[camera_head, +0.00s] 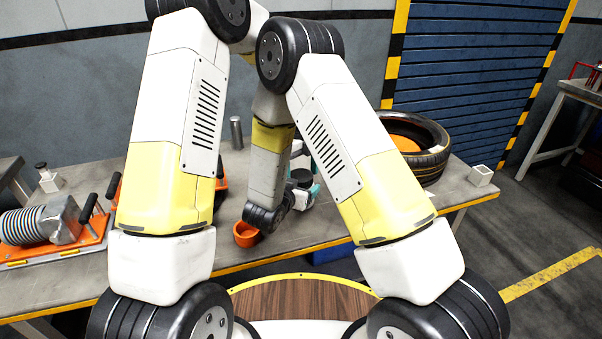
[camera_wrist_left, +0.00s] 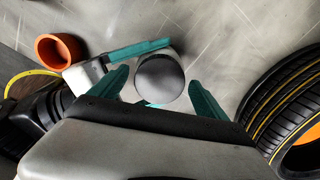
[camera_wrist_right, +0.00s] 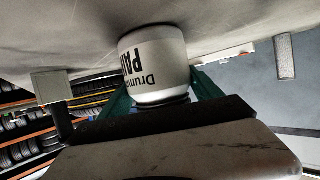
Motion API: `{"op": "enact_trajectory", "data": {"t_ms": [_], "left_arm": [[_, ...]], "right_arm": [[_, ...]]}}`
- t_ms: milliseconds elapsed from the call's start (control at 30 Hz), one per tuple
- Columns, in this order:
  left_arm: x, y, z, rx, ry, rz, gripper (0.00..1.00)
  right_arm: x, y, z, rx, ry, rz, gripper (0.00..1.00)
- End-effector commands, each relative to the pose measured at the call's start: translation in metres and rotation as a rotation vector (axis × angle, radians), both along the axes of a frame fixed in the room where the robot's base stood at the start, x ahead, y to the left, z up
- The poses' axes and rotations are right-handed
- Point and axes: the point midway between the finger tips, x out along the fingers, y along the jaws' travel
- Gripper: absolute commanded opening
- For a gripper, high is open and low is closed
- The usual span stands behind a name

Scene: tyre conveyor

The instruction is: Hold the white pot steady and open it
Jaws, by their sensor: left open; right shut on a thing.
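The white pot (camera_wrist_right: 155,62) stands upright on the table, with black lettering on its side in the right wrist view. Its dark round lid (camera_wrist_left: 160,78) is seen from above in the left wrist view, and the lid also shows in the head view (camera_head: 300,176). My right gripper (camera_wrist_right: 161,86) is shut on the pot's body from the side. My left gripper (camera_wrist_left: 159,79) is open, with one teal finger on each side of the lid. Whether its fingers touch the lid cannot be told. In the head view my arms partly hide both grippers and the pot.
An orange cup (camera_head: 247,235) stands close to my right wrist. A large tyre (camera_head: 431,155) lies to the right on the table (camera_head: 330,215). A grey cylinder (camera_head: 236,133) stands at the back.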

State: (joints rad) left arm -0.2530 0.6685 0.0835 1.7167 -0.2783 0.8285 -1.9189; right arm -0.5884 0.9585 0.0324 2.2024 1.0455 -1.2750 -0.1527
Motion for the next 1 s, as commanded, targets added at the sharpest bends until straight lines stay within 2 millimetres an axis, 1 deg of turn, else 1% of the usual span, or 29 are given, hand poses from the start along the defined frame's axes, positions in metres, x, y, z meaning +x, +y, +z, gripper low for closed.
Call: {"op": "enact_trajectory", "data": {"t_ms": [67,300,433,500,567,700,733,767,867,1000], "left_arm": [[0.0,0.0,0.003,-0.001,-0.001,0.0,0.86],[0.001,0.0,0.034,-0.001,-0.002,0.001,0.86],[0.0,0.0,0.044,-0.001,-0.001,0.0,0.86],[0.0,0.0,0.047,-0.001,-0.001,0.0,0.73],[0.001,0.0,0.052,-0.001,-0.002,0.001,0.73],[0.001,0.0,0.075,-0.002,-0.003,0.0,0.73],[0.001,0.0,0.077,-0.002,-0.003,0.0,0.73],[0.0,0.0,0.078,-0.001,-0.001,0.0,0.73],[-0.001,0.0,0.07,0.001,0.003,-0.001,0.73],[-0.001,0.0,0.049,0.002,0.004,0.0,0.73]], "right_arm": [[0.0,0.0,0.001,0.0,-0.002,0.0,0.0],[0.0,0.0,0.001,0.0,-0.002,0.0,0.0],[0.0,0.0,0.001,0.0,-0.002,0.0,0.0],[0.0,0.0,0.001,0.0,-0.002,0.0,0.0],[0.0,0.0,0.001,0.0,-0.002,0.0,0.0],[0.0,0.0,0.001,0.0,-0.002,0.0,0.0],[0.0,0.0,0.001,0.0,-0.002,0.0,0.0],[0.0,0.0,0.001,0.0,-0.002,0.0,0.0],[0.0,0.0,0.001,0.0,-0.002,0.0,0.0],[0.0,0.0,0.001,0.0,-0.002,0.0,0.0]]}}
